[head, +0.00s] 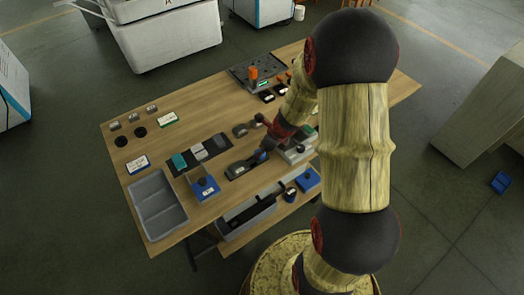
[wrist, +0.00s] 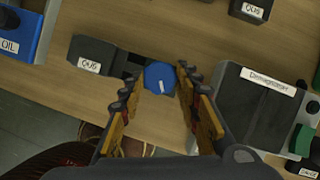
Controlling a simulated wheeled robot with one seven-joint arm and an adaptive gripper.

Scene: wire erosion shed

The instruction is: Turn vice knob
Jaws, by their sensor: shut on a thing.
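The vice is a dark grey block (wrist: 105,55) with a white label, left of centre in the wrist view; in the head view it (head: 238,170) lies near the table's front edge. Its round blue knob (wrist: 160,76) has a white mark pointing to the lower right. The knob also shows in the head view (head: 261,156), partly hidden by my gripper. My gripper (wrist: 158,84) has one finger on each side of the knob and is shut on it. The exact finger contact is hard to see.
A grey box labelled Demagnetizer (wrist: 257,98) with a green switch (wrist: 301,140) stands close right of my gripper. A blue OIL box (wrist: 28,32) is at left. Another dark labelled block (wrist: 250,9) is beyond. A grey tray (head: 158,188) sits at the table's (head: 125,205) left.

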